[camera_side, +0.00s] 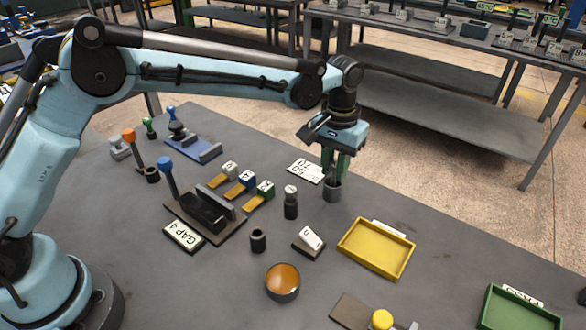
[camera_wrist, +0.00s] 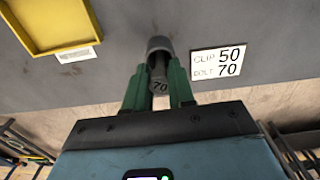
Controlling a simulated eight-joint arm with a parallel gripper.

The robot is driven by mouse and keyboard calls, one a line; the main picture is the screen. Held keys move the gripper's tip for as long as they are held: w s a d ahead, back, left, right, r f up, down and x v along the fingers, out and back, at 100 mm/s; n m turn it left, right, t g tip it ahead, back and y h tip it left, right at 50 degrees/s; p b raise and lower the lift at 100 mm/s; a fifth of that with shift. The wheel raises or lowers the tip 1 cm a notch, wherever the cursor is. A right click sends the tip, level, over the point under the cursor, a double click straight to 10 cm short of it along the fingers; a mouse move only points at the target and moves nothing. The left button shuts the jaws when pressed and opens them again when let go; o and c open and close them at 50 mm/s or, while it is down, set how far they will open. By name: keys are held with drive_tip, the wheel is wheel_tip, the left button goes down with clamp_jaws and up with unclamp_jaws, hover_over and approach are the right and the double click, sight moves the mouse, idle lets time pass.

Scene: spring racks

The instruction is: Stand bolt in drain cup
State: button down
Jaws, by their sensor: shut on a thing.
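My gripper (camera_side: 336,172) points down at the back of the bench, its green fingers just above the grey drain cup (camera_side: 332,193). The bolt looks upright. The drain cup (camera_wrist: 160,46) shows directly beyond it, and the bolt's far end overlaps the cup's mouth. I cannot tell how deep the bolt reaches into it. In the side view the fingers mostly hide the bolt.
A card (camera_wrist: 218,61) reading CLIP 50, BOLT 70 lies beside the cup. A yellow tray (camera_side: 345,246) and a dark cylinder with a pale top (camera_side: 290,205) stand nearby.

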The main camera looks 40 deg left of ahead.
drive_tip(key=shift+f, duration=0.35)
drive_tip(key=c, duration=0.9)
unclamp_jaws()
wheel_tip(320, 180, up, 12)
drive_tip(key=f, duration=0.1)
drive_tip(key=s+a+r+t, duration=0.2)
drive_tip(key=s+a+r, duration=0.1)
drive_tip(key=a+r, duration=0.15)
drive_tip(key=s+a+f+t, duration=0.1)
drive_tip(key=s+a+f, duration=0.1)
drive_tip(key=s+a, duration=0.2)
drive_tip(key=s+a+f+t, duration=0.2)
drive_tip(key=s+a, duration=0.3)
drive_tip(key=s, duration=0.2)
drive_tip(key=s+a+f+t, duration=0.2)
drive_tip(key=s+a+f, duration=0.1)
drive_tip(key=s, duration=0.3)
drive_tip(key=shift+a, duration=0.75)
